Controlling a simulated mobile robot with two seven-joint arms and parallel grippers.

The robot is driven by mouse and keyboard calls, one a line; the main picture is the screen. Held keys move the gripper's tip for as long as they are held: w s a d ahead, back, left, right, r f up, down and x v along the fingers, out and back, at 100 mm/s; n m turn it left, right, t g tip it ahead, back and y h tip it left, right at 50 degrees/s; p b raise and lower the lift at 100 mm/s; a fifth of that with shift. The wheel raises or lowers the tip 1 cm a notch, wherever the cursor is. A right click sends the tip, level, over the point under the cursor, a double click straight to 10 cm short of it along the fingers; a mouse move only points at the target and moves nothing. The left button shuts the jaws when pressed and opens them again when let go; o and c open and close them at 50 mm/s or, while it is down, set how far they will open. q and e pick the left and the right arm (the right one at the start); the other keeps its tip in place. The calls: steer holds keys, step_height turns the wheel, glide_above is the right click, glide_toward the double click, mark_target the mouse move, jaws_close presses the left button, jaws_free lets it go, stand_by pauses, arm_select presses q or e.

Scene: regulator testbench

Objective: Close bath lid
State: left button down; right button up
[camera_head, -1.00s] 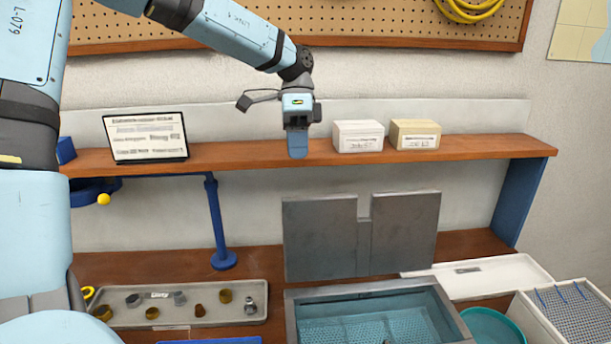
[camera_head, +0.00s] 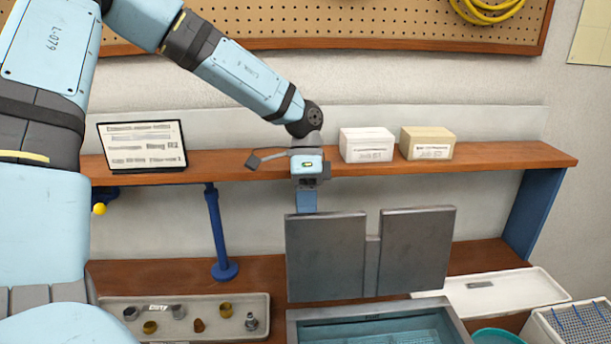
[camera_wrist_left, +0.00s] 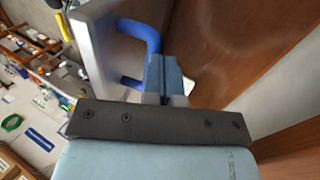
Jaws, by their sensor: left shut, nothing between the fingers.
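The bath lid (camera_head: 326,258) is a grey metal panel with a notch in its top edge, standing upright at the back of the bath (camera_head: 310,330). The bath is open, with blue-green inside, and is cut off by the bottom of the head view. My left gripper (camera_head: 306,208) is shut and empty, at the lid's top left edge; its lower tip is partly hidden behind the lid. In the left wrist view, my fingers (camera_wrist_left: 165,75) are beside the lid's edge (camera_wrist_left: 90,50) and close to a blue handle (camera_wrist_left: 140,32). I cannot tell whether they touch. My right gripper is not in view.
A wooden shelf (camera_head: 500,157) runs behind, bearing two boxes and a sign (camera_head: 143,146). A tray of small parts (camera_head: 270,322) lies left of the bath. A white tray (camera_head: 515,290) and a mesh-topped container (camera_head: 583,322) stand to the right.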

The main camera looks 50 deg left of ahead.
arm_select(q)
steer(key=shift+s+d+r, duration=0.25)
steer(key=shift+s+d, duration=0.25)
steer(key=shift+d, duration=0.15)
steer(key=shift+s+d+r, duration=0.25)
steer(key=shift+s+d, duration=0.25)
steer(key=shift+d, duration=0.1)
steer(key=shift+w, duration=0.1)
